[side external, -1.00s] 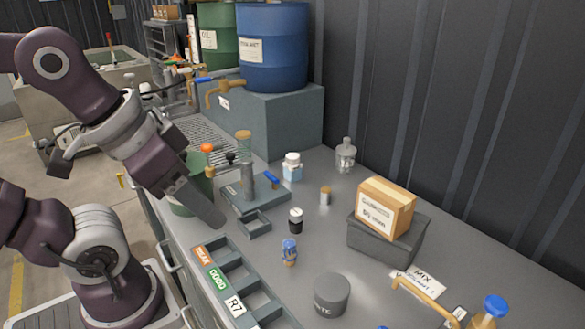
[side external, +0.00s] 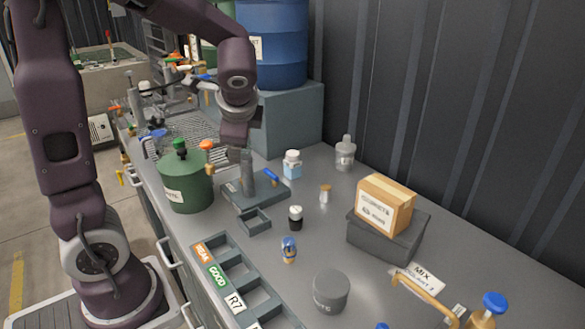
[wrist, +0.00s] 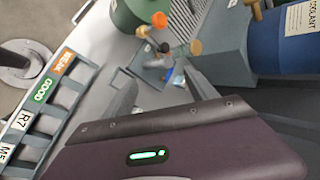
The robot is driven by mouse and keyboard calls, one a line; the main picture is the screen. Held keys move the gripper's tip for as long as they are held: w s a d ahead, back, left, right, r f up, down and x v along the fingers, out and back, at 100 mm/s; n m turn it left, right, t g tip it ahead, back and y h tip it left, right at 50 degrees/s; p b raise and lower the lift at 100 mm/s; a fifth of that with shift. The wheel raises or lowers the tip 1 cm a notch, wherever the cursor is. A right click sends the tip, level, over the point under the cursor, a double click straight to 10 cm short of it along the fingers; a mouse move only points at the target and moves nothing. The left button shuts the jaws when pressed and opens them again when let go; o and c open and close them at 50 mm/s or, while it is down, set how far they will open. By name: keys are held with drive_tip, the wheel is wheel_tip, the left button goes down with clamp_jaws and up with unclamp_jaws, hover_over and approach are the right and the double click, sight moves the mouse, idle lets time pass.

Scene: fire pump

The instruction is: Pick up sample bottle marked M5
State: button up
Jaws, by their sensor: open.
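I cannot read an M5 mark on any bottle. The candidates in the side view are a small blue-capped bottle (side external: 289,250), a black bottle with a pale cap (side external: 295,218), a small tan-topped vial (side external: 325,194) and a white-capped bottle with pale blue contents (side external: 292,165). An M5 label (wrist: 6,153) shows on the rack in the wrist view.
A green pot (side external: 187,185) stands left of the stand. The compartmented rack (side external: 237,283) lies at the front. A cardboard box (side external: 386,205) sits on a dark block, with a grey round container (side external: 331,292) nearer. The blue drum (side external: 275,45) is behind.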

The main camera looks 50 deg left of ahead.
drive_tip(key=w+a+f+m+t+y, duration=0.1)
drive_tip(key=w+a+f+m+y, duration=0.1)
drive_tip(key=w+a+f+m, duration=0.3)
drive_tip(key=w+a+f+m+y, duration=0.1)
drive_tip(key=w+a+m, duration=0.15)
drive_tip(key=w, duration=0.45)
drive_tip(key=m+t, duration=0.4)
drive_tip(key=m, duration=0.6)
approach(292, 158)
drive_tip(key=x, duration=0.8)
drive_tip(key=shift+w+a, duration=0.1)
drive_tip(key=x, duration=0.7)
drive_tip(key=shift+w+a, duration=0.1)
drive_tip(key=shift+a, duration=0.05)
drive_tip(key=c, duration=1.2)
